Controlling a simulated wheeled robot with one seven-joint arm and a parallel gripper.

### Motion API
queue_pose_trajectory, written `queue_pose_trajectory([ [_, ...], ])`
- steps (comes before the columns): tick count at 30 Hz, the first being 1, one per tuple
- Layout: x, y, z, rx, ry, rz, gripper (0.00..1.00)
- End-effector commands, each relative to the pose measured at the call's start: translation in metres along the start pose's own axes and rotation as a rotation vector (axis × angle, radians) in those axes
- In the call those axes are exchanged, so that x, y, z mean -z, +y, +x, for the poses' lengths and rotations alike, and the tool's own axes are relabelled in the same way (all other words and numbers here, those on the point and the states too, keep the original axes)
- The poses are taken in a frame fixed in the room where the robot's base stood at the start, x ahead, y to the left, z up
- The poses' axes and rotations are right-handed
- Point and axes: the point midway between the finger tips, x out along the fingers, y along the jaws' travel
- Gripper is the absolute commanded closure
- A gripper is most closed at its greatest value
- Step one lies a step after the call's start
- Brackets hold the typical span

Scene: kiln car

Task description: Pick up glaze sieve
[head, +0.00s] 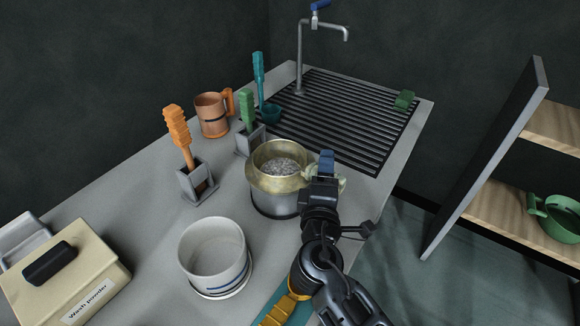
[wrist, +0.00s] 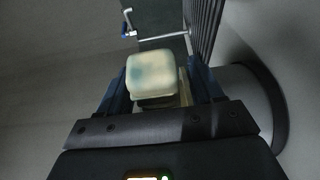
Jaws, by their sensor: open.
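The glaze sieve (head: 270,184), a yellowish-beige ring with a speckled mesh inside, sits on top of a grey round pot (head: 273,205) on the counter. My gripper (head: 324,172) is at the sieve's right side, by its pale handle end, and partly hides it. In the wrist view, a pale cream block with bluish stains, which looks like the sieve's handle (wrist: 152,76), lies between the two blue fingers of my open gripper (wrist: 162,85). I cannot tell whether either finger touches it.
A white bowl (head: 213,252) stands in front of the pot. Holders with an orange brush (head: 178,130) and a green brush (head: 247,108) stand to the left, near a copper mug (head: 211,115). A drain grate (head: 340,105) and tap (head: 300,55) lie behind. A wash powder box (head: 70,280) is front left.

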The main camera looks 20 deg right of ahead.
Motion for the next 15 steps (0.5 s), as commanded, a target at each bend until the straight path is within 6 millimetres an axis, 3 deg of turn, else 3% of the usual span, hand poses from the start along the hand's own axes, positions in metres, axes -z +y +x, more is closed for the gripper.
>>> queue_pose_trajectory([
  [8, 0.0002, -0.0008, 0.0022, 0.001, 0.001, -0.001, 0.35],
  [15, 0.0002, -0.0007, 0.0020, 0.001, 0.001, -0.001, 0.58],
])
